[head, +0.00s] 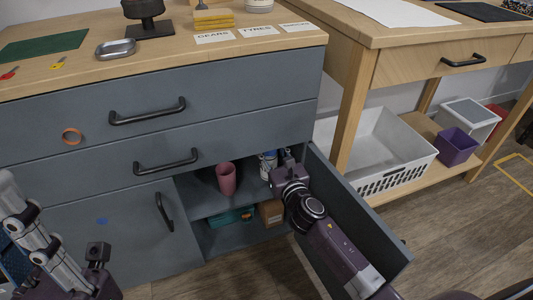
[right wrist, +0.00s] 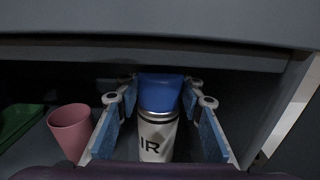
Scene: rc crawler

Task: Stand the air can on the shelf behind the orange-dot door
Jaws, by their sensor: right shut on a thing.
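The air can (right wrist: 158,120) is white with a blue cap and dark lettering. It looks upright between the blue-padded fingers of my right gripper (right wrist: 160,108). In the head view the can (head: 267,164) shows partly, inside the open lower-right compartment at the upper shelf (head: 205,203). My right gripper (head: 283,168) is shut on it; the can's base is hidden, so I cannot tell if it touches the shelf. The open door (head: 352,215) swings out at the right; no orange dot shows on its visible face.
A pink cup (head: 226,178) stands on the shelf left of the can. Below are a teal item (head: 232,217) and a brown box (head: 271,212). A closed door with a blue mark (head: 101,221) is at left.

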